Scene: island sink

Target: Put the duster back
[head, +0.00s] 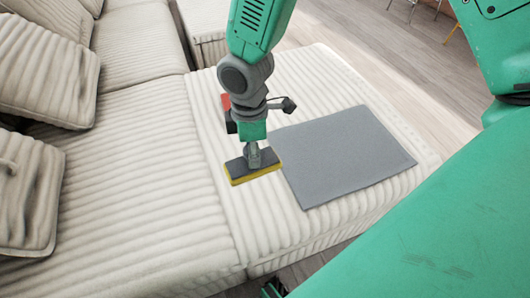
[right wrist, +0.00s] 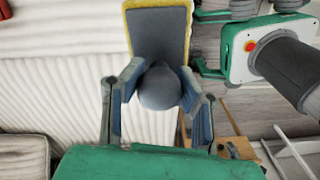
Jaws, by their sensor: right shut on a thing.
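The duster (head: 240,169) is a flat rectangular block with a dark grey top and a yellow edge. My right gripper (head: 253,150) is above it, shut on its handle. In the right wrist view, the fingers of my right gripper (right wrist: 160,78) are on both sides of a round grey knob on the duster (right wrist: 158,30). The duster is over the striped cream sofa seat, left of a grey mat; I cannot tell if it touches the seat.
Cushions (head: 40,70) lie at the left. A wooden floor (head: 350,45) shows beyond the sofa, with chair legs at the top right.

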